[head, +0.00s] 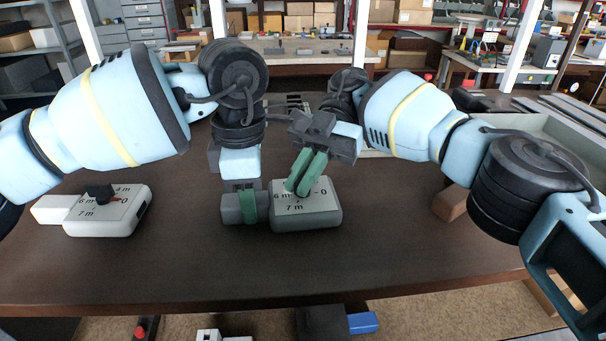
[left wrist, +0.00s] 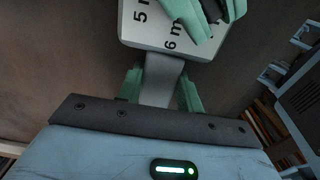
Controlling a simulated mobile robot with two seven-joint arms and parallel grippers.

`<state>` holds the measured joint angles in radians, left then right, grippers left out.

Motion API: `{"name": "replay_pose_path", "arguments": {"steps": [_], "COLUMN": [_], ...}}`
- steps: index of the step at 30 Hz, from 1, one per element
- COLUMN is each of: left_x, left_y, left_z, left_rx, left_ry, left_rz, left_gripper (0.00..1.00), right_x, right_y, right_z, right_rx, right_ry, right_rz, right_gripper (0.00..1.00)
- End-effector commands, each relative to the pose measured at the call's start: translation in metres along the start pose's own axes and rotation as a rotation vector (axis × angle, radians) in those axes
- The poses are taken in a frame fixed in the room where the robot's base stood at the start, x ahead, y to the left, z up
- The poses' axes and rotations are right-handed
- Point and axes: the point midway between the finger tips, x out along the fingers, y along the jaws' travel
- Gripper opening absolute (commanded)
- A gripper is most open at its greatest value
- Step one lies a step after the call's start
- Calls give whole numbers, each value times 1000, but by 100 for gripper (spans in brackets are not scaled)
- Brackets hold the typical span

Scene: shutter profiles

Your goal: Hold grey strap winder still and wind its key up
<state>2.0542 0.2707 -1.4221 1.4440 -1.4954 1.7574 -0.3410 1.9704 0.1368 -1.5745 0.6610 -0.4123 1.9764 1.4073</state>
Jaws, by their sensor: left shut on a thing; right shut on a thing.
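The grey strap winder (head: 322,218) lies flat on the table, with its marked dial face up. It also shows in the left wrist view (left wrist: 140,35), where "5 m" and "6 m" can be read. My left gripper (head: 248,207) is shut on the winder's grey grip block at its left end; in the left wrist view its green fingers stand either side of that block (left wrist: 160,78). My right gripper (head: 305,175) is shut over the dial, its green fingers slanted. The fingers hide the key between them, so its pointing direction cannot be told.
A white winder (head: 105,218) with a black key (head: 100,192) lies on the table (head: 400,245) at the left, under my left arm. A brown block (head: 450,203) and a pale tray (head: 560,128) are at the right. The table front is clear.

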Motion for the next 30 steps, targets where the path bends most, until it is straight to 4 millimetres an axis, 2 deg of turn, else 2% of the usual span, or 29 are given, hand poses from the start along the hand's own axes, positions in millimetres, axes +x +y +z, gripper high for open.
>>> {"name": "replay_pose_path", "arguments": {"steps": [2, 3, 7, 8, 23, 30], "left_x": [1, 1, 1, 1, 1, 1], "left_y": [-1, -1, -1, -1, 0, 0], "left_z": [1, 1, 1, 1, 0, 0], "left_rx": [3, 3, 2, 2, 0, 0], "left_ry": [-1, -1, -1, -1, -1, -1], "left_rz": [-2, -2, -2, -2, -2, -1], "left_gripper": [9, 9, 9, 9, 9, 9], "right_x": [0, 0, 0, 0, 0, -1], "right_y": [0, 0, 0, 0, 0, -1], "right_z": [0, 0, 0, 0, 0, 0], "right_rx": [0, 0, 0, 0, 3, 29], "right_ry": [2, 2, 2, 2, 0, -4], "right_rz": [1, 1, 1, 1, 6, 74], "right_gripper": [0, 13, 30, 31, 31, 31]}}
